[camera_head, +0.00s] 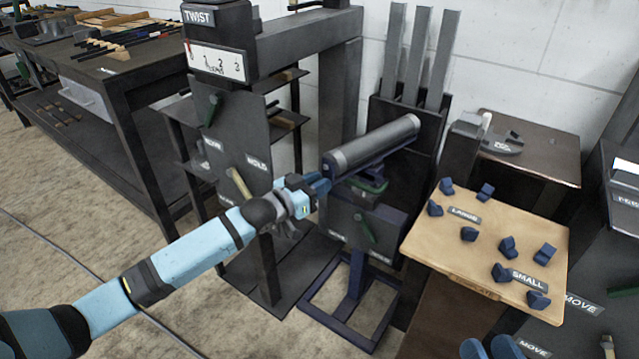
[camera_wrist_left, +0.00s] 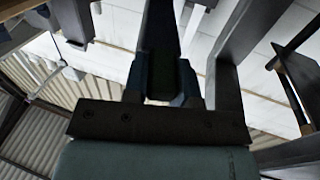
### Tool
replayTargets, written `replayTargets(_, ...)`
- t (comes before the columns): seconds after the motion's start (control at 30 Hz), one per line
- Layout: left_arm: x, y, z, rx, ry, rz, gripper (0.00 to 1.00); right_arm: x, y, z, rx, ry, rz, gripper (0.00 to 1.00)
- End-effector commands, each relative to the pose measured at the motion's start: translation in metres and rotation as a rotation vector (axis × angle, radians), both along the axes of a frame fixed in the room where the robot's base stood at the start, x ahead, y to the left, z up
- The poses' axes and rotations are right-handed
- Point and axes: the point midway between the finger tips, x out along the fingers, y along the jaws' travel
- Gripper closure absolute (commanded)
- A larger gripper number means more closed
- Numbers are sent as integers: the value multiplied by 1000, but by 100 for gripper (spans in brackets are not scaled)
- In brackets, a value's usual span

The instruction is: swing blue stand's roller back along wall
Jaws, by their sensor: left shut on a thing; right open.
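The blue stand (camera_head: 356,283) has a dark blue floor frame and post. Its grey roller (camera_head: 372,143) lies in a dark blue cradle, slanting from lower left up to the right, its far end near the dark rack by the wall. My left gripper (camera_head: 318,184) is at the cradle's near left end, just below the roller. In the left wrist view, its blue fingers (camera_wrist_left: 162,82) are shut on a dark bar, seemingly part of the cradle; the exact grip is partly hidden. My right gripper (camera_head: 490,349) shows only as two blue tips, apart, at the bottom edge.
The dark TWIST stand (camera_head: 216,45) rises close left of the roller. A dark rack with grey uprights (camera_head: 413,60) stands behind it. A wooden board (camera_head: 420,243) with several small blue blocks is at the right. Carpet is open at the lower left.

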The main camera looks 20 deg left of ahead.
Motion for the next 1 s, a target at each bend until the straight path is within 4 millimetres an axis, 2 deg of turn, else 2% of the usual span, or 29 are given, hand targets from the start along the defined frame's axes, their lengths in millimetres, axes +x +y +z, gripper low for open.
replayTargets(0.1, -1, -1, 0, -1, 0, -1, 100, 0, 0, -1, -6, 0, 3, 57)
replayTargets(0.13, -1, -1, 0, -1, 0, -1, 68, 0, -1, -1, -7, 0, 3, 57)
replayTargets(0.2, 0, -1, 0, -1, 0, -1, 52, -1, -1, -2, -10, 1, 5, 57)
replayTargets(0.23, 0, -1, 0, -1, 0, -1, 49, -1, -1, -2, -11, 1, 5, 57)
replayTargets(0.5, -1, 0, 0, 0, 1, 0, 49, -1, -1, -1, -11, 1, 7, 57)
replayTargets(0.63, -10, 5, 0, 1, 3, 0, 49, 0, -1, 5, -6, -8, 2, 57)
replayTargets(0.77, -30, 15, 2, 2, 4, 0, 49, 0, 0, 20, 26, -46, -14, 57)
replayTargets(1.0, -77, 39, 2, 1, 5, -1, 49, -2, -3, 43, 57, -112, -36, 57)
